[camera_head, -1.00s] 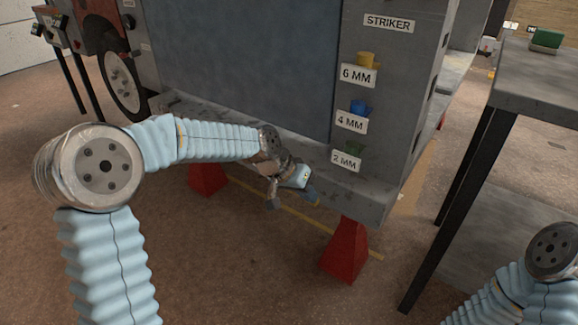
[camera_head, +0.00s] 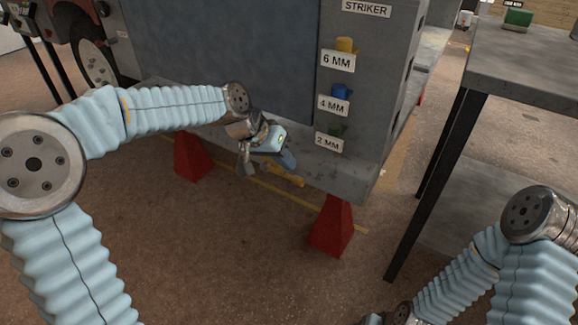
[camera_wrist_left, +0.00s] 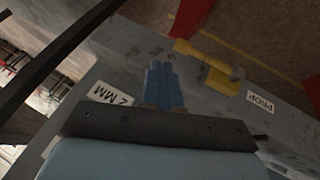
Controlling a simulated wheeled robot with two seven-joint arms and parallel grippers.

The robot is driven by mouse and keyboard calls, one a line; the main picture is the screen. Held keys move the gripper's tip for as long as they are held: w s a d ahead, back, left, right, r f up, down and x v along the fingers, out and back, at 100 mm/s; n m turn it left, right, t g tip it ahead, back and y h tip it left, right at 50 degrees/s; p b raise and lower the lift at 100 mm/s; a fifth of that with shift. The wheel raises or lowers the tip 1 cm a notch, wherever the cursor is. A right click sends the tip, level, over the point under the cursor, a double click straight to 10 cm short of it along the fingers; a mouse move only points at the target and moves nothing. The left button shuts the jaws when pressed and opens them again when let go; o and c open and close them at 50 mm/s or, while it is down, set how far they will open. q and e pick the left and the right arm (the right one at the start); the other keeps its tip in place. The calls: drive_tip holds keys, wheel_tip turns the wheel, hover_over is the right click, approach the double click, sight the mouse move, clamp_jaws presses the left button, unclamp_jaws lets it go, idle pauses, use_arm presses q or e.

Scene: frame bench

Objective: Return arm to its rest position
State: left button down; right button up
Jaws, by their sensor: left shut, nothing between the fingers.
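My left arm (camera_head: 175,108) reaches in from the left, bent, in front of the grey bench frame. My left gripper (camera_head: 288,159) hangs at the frame's lower ledge, left of the 2 MM label. In the left wrist view its blue fingers (camera_wrist_left: 163,84) are together, with nothing between them. My right arm (camera_head: 490,270) is folded at the lower right; its fingers do not show.
A yellow tool (camera_head: 284,175) is near the left gripper; the left wrist view shows it beside a PROP label (camera_wrist_left: 261,102). Yellow, blue and green pieces sit above the size labels. Red stands (camera_head: 336,228) are below. A grey table (camera_head: 520,75) stands at right.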

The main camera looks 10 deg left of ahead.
use_arm(q)
wheel_tip(320, 180, up, 4)
drive_tip(key=s, duration=0.2)
wheel_tip(320, 180, down, 20)
drive_tip(key=s+n+g+p, duration=0.1)
drive_tip(key=s+n+p, duration=0.1)
drive_tip(key=s+d+f+n+g+y+p, duration=0.1)
drive_tip(key=s+f+n+g+p, duration=0.1)
drive_tip(key=s+f, duration=1.5)
drive_tip(key=shift+s+f+n+y, duration=0.3)
drive_tip(key=shift+s+n, duration=0.1)
drive_tip(key=shift+s, duration=0.25)
drive_tip(key=shift+d, duration=0.1)
